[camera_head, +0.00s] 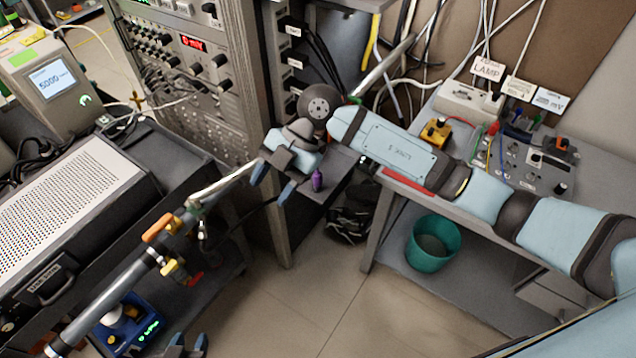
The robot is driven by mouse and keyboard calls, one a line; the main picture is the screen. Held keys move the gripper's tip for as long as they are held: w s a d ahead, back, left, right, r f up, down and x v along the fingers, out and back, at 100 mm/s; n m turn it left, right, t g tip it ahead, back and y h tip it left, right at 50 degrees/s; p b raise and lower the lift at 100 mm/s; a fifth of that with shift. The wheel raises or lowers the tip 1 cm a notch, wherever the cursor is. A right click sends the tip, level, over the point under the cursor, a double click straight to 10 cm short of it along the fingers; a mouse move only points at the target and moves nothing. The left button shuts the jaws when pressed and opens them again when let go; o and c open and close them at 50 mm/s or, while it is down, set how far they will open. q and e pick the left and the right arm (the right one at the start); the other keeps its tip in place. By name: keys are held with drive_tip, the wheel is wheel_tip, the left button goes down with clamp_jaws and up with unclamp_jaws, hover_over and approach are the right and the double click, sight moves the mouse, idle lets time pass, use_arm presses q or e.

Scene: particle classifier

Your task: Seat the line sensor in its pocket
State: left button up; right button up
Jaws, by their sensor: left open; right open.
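I cannot pick out the line sensor or its pocket for certain. A metal tube line (118,287) runs up from the lower left, with an orange clamp (158,228) and small yellow and red fittings along it. My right gripper (273,182) is open, near the upper end of this line, with its blue fingertips apart. I cannot tell whether it touches the line. A small purple object (317,181) stands on a grey shelf to its right. My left gripper (189,342) shows only its fingertips at the bottom edge, open and apart from the line.
A perforated grey case (75,205) and a display box (52,78) stand on the left. An instrument rack (190,75) rises behind. A bench on the right bears a yellow box (436,132) and wired panel (520,160). A green bin (433,243) is below; the middle floor is clear.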

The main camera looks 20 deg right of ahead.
sight(318, 173)
drive_tip(key=w+d+r+m+t+h+b, duration=0.1)
drive_tip(key=w+d+r+m+t+h, duration=0.2)
drive_tip(key=w+d+h, duration=0.6)
drive_tip(key=shift+m+y, duration=0.4)
drive_tip(key=shift+m, duration=0.4)
drive_tip(key=f, duration=0.3)
drive_tip(key=d+f, duration=0.1)
drive_tip(key=f, duration=0.1)
drive_tip(key=s+f, duration=0.1)
drive_tip(key=f, duration=0.2)
drive_tip(key=shift+d+f+p, duration=0.35)
drive_tip(key=shift+p, duration=0.05)
drive_tip(key=shift+d+f+p, duration=0.15)
drive_tip(key=shift+f+p, duration=0.35)
drive_tip(key=shift+f, duration=2.2)
clamp_jaws()
